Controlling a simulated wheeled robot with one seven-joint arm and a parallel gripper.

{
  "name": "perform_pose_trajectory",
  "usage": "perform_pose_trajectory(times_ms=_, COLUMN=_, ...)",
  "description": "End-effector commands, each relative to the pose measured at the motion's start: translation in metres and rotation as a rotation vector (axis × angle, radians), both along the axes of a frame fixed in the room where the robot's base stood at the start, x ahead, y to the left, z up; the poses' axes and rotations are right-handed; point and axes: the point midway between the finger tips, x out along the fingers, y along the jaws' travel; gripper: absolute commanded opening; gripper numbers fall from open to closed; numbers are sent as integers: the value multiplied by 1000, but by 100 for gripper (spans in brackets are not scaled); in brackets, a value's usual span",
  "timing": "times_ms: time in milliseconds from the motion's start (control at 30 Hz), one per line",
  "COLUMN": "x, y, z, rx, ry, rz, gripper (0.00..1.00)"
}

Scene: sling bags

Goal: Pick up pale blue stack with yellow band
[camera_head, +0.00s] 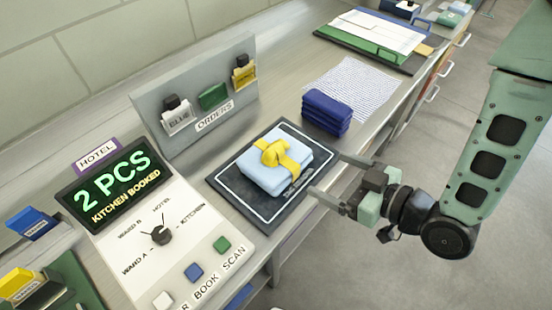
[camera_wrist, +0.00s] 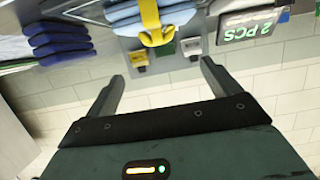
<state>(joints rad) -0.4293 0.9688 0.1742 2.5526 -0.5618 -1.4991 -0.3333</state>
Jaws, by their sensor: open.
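The pale blue stack (camera_head: 262,172) lies on a dark mat (camera_head: 228,186) with a white border line on the counter. A yellow band (camera_head: 275,152) with a knot on top wraps it. In the wrist view the pale blue stack (camera_wrist: 182,14) and its yellow band (camera_wrist: 150,22) show at the top edge, partly cut off. My gripper (camera_head: 328,175) is open and empty, to the right of the stack at the counter's front edge. Its fingers point toward the stack and stay apart from it. In the wrist view my gripper (camera_wrist: 161,72) has its two fingers spread wide.
A dark blue folded stack (camera_head: 326,112) sits just behind, near a patterned sheet (camera_head: 352,86). An orders board (camera_head: 198,92) stands at the back. A control panel (camera_head: 165,240) with a lit display (camera_head: 115,185) is at the left. A green tray (camera_head: 375,40) lies farther along the counter.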

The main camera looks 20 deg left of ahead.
Motion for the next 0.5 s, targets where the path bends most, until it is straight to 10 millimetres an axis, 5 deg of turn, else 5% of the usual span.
perform_pose_trajectory(times_ms=367, x=8, y=20, z=-13, rx=2, ry=-4, rz=1, gripper=89)
perform_pose_trajectory(times_ms=500, x=18, y=47, z=-16, rx=2, ry=-1, rz=2, gripper=89)
